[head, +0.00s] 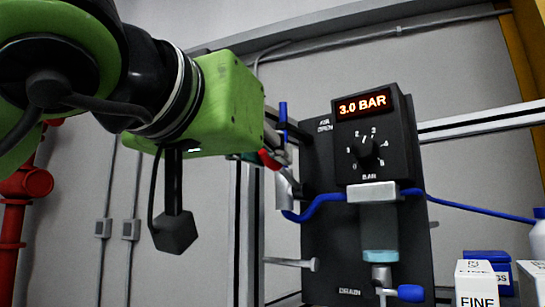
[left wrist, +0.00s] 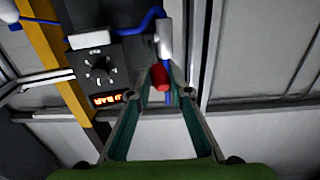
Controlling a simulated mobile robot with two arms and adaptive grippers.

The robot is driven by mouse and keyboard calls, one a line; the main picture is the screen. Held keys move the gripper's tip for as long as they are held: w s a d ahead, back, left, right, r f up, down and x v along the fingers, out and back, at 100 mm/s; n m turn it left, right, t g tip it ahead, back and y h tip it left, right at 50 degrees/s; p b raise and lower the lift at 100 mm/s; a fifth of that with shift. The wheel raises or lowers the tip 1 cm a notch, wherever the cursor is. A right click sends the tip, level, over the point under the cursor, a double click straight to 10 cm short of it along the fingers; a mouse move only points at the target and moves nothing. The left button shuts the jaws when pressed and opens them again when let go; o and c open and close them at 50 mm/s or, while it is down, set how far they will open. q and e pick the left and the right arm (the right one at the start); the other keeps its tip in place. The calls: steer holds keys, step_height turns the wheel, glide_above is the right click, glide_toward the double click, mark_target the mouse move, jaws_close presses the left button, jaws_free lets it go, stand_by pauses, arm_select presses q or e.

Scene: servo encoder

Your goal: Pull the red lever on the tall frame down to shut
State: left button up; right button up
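The red lever (head: 269,160) is on the air valve at the left side of the tall frame's black panel (head: 315,240). In the left wrist view its red grip (left wrist: 161,77) lies between the fingertips. My left gripper (head: 275,150) reaches in from the left. Its fingers are drawn close together on both sides of the red grip and seem to touch it. Part of the lever is hidden behind the gripper in the head view. The display (head: 363,104) reads 3.0 BAR. My right gripper is in neither view.
A dial (head: 367,150) and a filter bowl (head: 379,235) are on the panel. A blue hose (head: 320,201) runs close below the lever. A blue-handled drain valve (head: 410,293) is at the bottom. White boxes (head: 477,286) stand at the lower right. Red pipework (head: 25,183) stands at left.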

arm_select(q)
steer(key=shift+a, duration=0.1)
steer(key=shift+s+a+f+b, duration=0.1)
steer(key=shift+s+f+b, duration=0.05)
steer(key=shift+f+b, duration=0.2)
steer(key=shift+s+a+f+b, duration=0.1)
steer(key=shift+f+b, duration=0.15)
steer(key=shift+f, duration=0.15)
steer(key=shift+s+a+f+b, duration=0.1)
steer(key=shift+s+f+b, duration=0.05)
steer(key=shift+f+b, duration=0.6)
steer(key=o, duration=0.6)
steer(key=shift+o, duration=1)
steer(key=shift+a, duration=0.35)
steer(key=shift+d, duration=0.1)
